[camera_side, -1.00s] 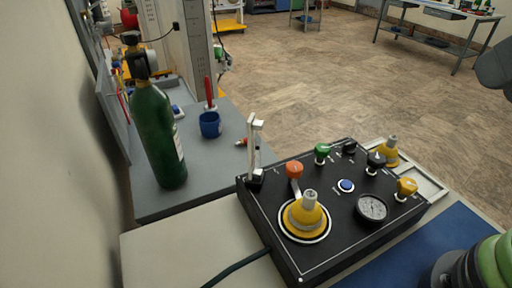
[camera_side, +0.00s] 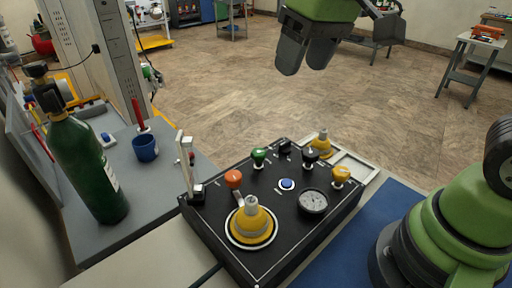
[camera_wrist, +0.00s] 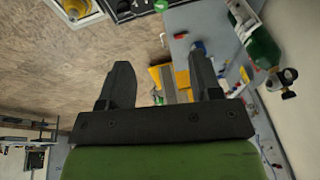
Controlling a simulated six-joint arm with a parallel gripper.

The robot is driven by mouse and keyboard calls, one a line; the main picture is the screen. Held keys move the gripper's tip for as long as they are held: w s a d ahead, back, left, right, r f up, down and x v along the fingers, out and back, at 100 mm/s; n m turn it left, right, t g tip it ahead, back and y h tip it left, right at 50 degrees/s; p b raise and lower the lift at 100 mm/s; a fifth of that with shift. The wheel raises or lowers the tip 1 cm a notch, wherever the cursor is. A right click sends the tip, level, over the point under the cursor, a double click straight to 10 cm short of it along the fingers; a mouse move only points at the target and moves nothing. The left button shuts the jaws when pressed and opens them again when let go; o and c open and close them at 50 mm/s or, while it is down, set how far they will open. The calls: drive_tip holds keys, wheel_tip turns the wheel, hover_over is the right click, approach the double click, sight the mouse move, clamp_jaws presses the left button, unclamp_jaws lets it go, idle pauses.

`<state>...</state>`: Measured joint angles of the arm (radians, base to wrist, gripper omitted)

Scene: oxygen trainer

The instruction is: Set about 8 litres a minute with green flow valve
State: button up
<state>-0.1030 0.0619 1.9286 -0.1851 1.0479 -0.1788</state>
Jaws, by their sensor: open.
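The green flow valve (camera_side: 259,157) is a small knob standing on the far side of the black control panel (camera_side: 225,233). A clear upright tube (camera_side: 184,160) with white ends stands at the panel's left corner. My gripper (camera_side: 305,66) hangs high at the top of the side view, beyond and above the panel, well apart from the valve. Its two dark fingers are apart with nothing between them. In the wrist view my gripper (camera_wrist: 160,75) is open and empty. Part of the panel (camera_wrist: 128,10) shows at that view's top edge.
Orange (camera_side: 233,178), black (camera_side: 310,156) and yellow (camera_side: 341,175) knobs, a blue button (camera_side: 287,184) and a round gauge (camera_side: 312,201) crowd the panel. A green cylinder (camera_side: 88,167) and blue cup (camera_side: 145,148) are left.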

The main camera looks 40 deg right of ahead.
sight(259, 151)
drive_tip(key=w+f+g, duration=0.1)
drive_tip(key=w+f, duration=0.1)
drive_tip(key=f, duration=0.4)
drive_tip(key=w+a+f+n+g, duration=0.1)
drive_tip(key=w+f, duration=0.1)
drive_tip(key=f, duration=0.5)
drive_tip(key=w+a+f+n+h, duration=0.1)
drive_tip(key=w+f, duration=0.2)
drive_tip(key=f, duration=0.4)
drive_tip(key=shift+w+g, duration=0.1)
drive_tip(key=shift+g, duration=0.3)
drive_tip(key=shift+c, duration=0.2)
